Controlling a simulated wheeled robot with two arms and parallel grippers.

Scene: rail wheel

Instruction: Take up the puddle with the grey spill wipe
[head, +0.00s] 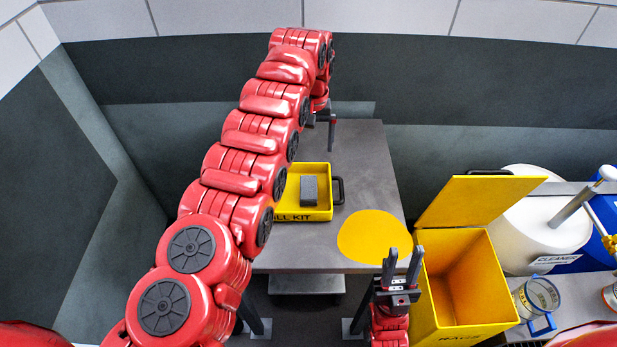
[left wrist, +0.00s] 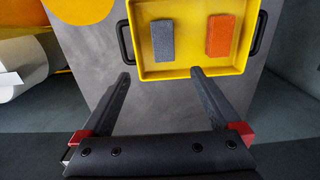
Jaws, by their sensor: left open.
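The grey spill wipe (head: 309,190) lies in the yellow spill kit tray (head: 324,213) on the grey table. The left wrist view shows the wipe (left wrist: 163,39) beside an orange block (left wrist: 220,36), which my left arm hides in the head view. The yellow puddle (head: 374,236) is flat on the table, right of the tray and close to the table's front edge. My left gripper (head: 325,118) is open and empty beyond the tray; its fingers (left wrist: 162,88) point toward the tray. My right gripper (head: 403,262) is open and empty by the front right table corner, near the puddle.
A yellow bin marked RAGS (head: 463,275) stands right of the table with its lid up. Further right are a white drum (head: 540,225) and a clear jar (head: 537,297). Dark handles (head: 338,190) stick out from the tray. The table top behind the puddle is clear.

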